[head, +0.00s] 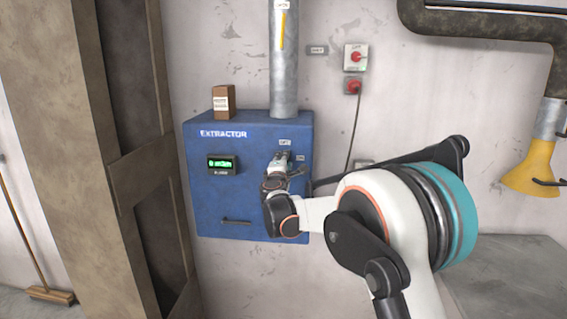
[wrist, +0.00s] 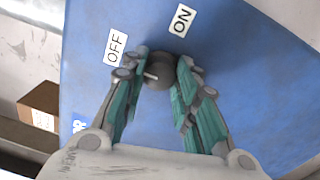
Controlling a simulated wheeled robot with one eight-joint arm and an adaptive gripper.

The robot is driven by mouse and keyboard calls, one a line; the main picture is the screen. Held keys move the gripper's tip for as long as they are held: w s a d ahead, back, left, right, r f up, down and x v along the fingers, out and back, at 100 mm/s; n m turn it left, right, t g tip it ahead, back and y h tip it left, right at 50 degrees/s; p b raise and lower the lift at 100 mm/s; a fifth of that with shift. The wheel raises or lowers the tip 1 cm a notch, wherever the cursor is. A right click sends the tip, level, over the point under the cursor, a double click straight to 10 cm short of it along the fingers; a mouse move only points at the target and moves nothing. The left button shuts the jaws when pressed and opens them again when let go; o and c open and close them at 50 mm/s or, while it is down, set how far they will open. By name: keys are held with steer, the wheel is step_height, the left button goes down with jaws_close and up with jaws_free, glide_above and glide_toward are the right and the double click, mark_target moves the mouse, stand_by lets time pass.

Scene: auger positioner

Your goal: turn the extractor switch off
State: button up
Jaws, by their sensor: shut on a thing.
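The extractor (head: 215,200) is a blue wall box with a green display on its front. Its switch is a dark round knob (wrist: 160,72), seen in the wrist view with a small pale mark on its face. The OFF label (wrist: 116,47) lies to the knob's upper left and the ON label (wrist: 182,20) to its upper right. My gripper (wrist: 162,63) has one finger on each side of the knob and is shut on it. In the head view my gripper (head: 280,165) is at the box's upper right front and hides the knob.
A grey pipe (head: 284,60) rises from the box top, beside a small brown carton (head: 223,102). Red switches (head: 355,57) are on the wall to the right. A handle (head: 237,222) is low on the box. A brown pillar (head: 75,130) stands left.

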steer(key=shift+r, duration=0.1)
steer(key=o, duration=1.1)
steer(key=shift+w+a, duration=0.1)
steer(key=shift+c, duration=0.2)
steer(key=s, duration=1.2)
steer(key=shift+a+f, duration=0.15)
steer(key=shift+f, duration=0.15)
